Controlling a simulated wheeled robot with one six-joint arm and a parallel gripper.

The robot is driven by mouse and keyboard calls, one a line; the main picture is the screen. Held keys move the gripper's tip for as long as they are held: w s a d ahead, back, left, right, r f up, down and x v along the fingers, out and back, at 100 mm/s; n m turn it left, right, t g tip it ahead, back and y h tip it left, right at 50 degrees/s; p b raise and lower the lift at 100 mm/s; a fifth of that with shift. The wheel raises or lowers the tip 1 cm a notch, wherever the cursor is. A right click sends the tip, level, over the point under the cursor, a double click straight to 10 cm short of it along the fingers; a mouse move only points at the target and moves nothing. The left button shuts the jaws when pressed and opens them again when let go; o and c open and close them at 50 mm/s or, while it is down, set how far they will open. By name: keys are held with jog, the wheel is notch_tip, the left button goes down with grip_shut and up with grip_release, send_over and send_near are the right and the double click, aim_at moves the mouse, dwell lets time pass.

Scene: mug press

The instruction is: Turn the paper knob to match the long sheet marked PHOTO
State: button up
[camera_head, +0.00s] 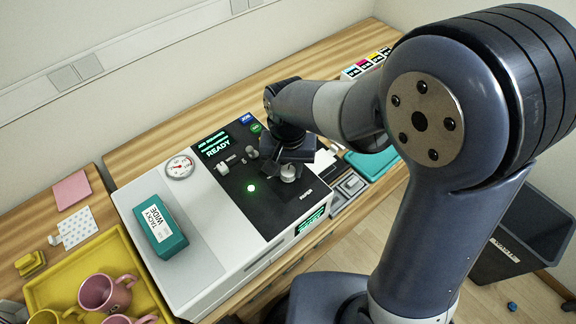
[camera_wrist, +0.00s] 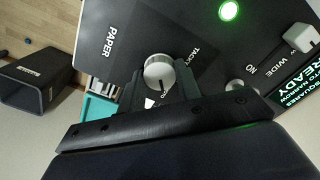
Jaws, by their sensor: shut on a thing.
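The paper knob (camera_head: 289,173) is a silver round dial on the machine's black panel. In the wrist view the knob (camera_wrist: 158,70) sits beside the printed word PAPER, with TACKY at its right and a partly hidden label ending in "TO" below it. A white pointer shows below the knob, near that label. My gripper (camera_wrist: 160,86) is shut on the knob, one finger on each side; it also shows over the panel in the head view (camera_head: 287,165). A white sheet (camera_head: 322,160) lies just right of the machine, partly hidden; no PHOTO marking is readable on it.
The white machine (camera_head: 150,184) has a lit READY display (camera_head: 217,147), a gauge (camera_head: 180,167) and small switches near my gripper. A teal box (camera_head: 160,226) marked TACKY WIDE lies on top. A yellow tray (camera_head: 75,262) with mugs stands left; a dark bin (camera_head: 525,235) stands right.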

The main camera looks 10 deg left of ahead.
aim_at(288, 170)
jog(key=o, duration=1)
notch_tip(288, 170, up, 11)
jog(key=shift+f+b, duration=0.1)
jog(key=shift+b, duration=0.2)
notch_tip(288, 170, down, 11)
jog(key=shift+r+p, duration=0.1)
jog(key=shift+p, duration=0.25)
dwell(0.5)
